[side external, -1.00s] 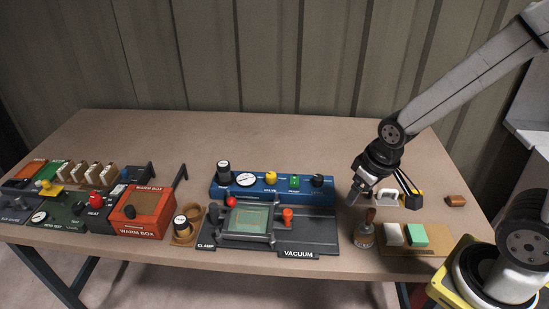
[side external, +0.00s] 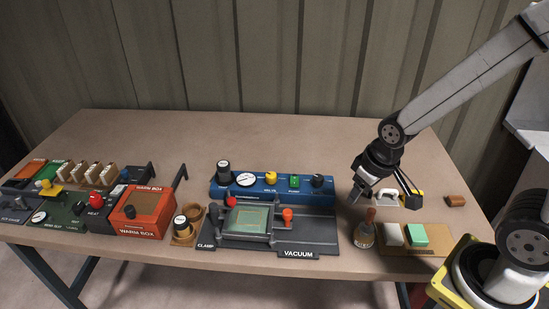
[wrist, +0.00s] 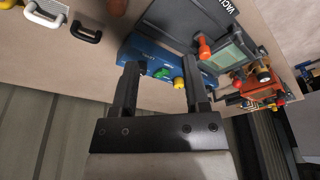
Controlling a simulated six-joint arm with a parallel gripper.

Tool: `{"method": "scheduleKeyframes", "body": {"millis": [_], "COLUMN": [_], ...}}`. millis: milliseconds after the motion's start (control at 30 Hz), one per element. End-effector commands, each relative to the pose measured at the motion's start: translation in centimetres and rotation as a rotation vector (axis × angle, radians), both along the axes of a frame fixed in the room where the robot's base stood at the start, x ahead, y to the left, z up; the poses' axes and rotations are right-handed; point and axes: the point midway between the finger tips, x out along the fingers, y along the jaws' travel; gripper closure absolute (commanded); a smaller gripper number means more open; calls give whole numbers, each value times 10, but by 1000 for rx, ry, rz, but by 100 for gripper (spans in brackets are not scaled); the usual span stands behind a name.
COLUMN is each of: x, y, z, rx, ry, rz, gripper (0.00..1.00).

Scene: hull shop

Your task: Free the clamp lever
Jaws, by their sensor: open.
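The clamp lever (side external: 231,201) has a red ball end and stands at the left back of the grey clamp fixture (side external: 300,238), behind the CLAMP label. A framed plate with a pale green panel (side external: 250,220) lies in the fixture. In the wrist view a red ball (wrist: 238,83), likely the lever's, shows beyond the blue panel; its shaft is hard to make out. My gripper (side external: 384,197) is open and empty, well to the right of the lever, above the right part of the bench. Its two fingers also show apart in the wrist view (wrist: 160,65).
A blue panel (side external: 262,194) with a gauge and knobs stands behind the fixture. An orange knob (side external: 287,214) stands on the fixture's right. A wooden-handled tool (side external: 365,234) and tray (side external: 435,241) are near my gripper. The warm box (side external: 142,213) is left. Bare bench lies behind.

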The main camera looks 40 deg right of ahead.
Motion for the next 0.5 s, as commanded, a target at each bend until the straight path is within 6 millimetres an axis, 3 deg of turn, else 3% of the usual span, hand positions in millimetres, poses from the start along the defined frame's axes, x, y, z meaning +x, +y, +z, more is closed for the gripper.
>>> {"method": "scheduleKeyframes", "body": {"millis": [33,167,500], "x": [1,6,48], "y": [0,1,5], "z": [0,1,8], "rx": [0,1,20], "ry": [0,5,46], "rz": [1,8,86], "gripper": [60,100,100]}}
